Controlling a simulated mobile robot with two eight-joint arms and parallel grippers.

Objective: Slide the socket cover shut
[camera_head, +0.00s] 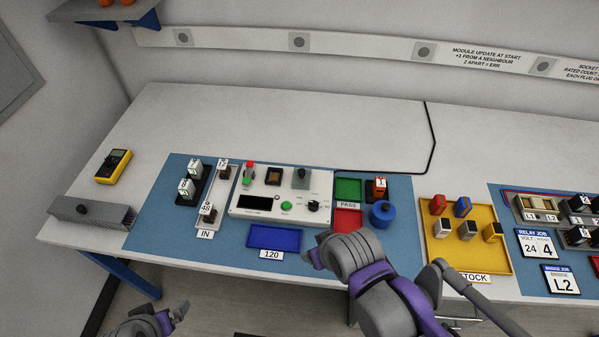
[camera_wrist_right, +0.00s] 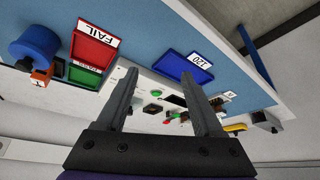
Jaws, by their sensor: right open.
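The white tester box (camera_head: 262,208) stands on the blue mat. Its dark square socket (camera_head: 273,176) shows uncovered on the top. A grey plate with a dark knob, which looks like the socket cover (camera_head: 301,178), sits just right of the socket, apart from the opening. My right gripper (camera_head: 312,257) is in front of the box, near the blue tray. In the right wrist view my right gripper (camera_wrist_right: 159,72) is open and empty, with the tester box (camera_wrist_right: 150,84) beyond its fingers. My left gripper (camera_head: 178,312) is low at the left, off the table front; its jaws are unclear.
A blue tray (camera_head: 274,238) lies in front of the box. Green (camera_head: 348,188) and red (camera_head: 347,220) trays and a blue round object (camera_head: 382,214) stand to the right. Module racks (camera_head: 207,213) stand left. A yellow stock tray (camera_head: 467,258) is farther right. The table behind is mostly clear.

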